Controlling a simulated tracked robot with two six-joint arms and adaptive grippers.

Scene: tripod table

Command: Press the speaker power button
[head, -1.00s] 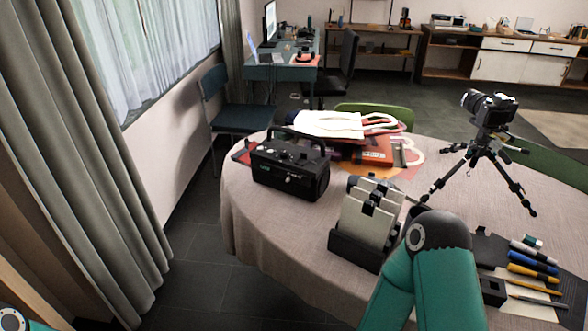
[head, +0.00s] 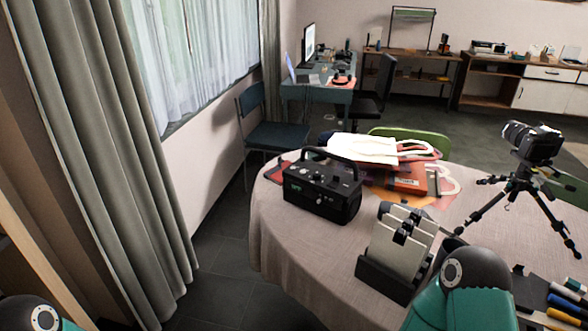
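The speaker (head: 322,188) is a black box with a carry handle (head: 329,156) over its top and small knobs or buttons on its upper face. It stands upright near the left edge of the round table (head: 305,248). The power button is too small to single out. My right arm comes in at the bottom right, in front of the table. My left arm shows only as a small part in the bottom left corner. Neither gripper is in view, and nothing of mine touches the speaker.
A grey holder (head: 398,251) stands right of the speaker. Bags and a red box (head: 403,181) lie behind it. A camera on a tripod (head: 527,180) stands at the right, with pens (head: 567,307) below. A blue chair (head: 277,135) is beyond the table. Floor left of the table is clear.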

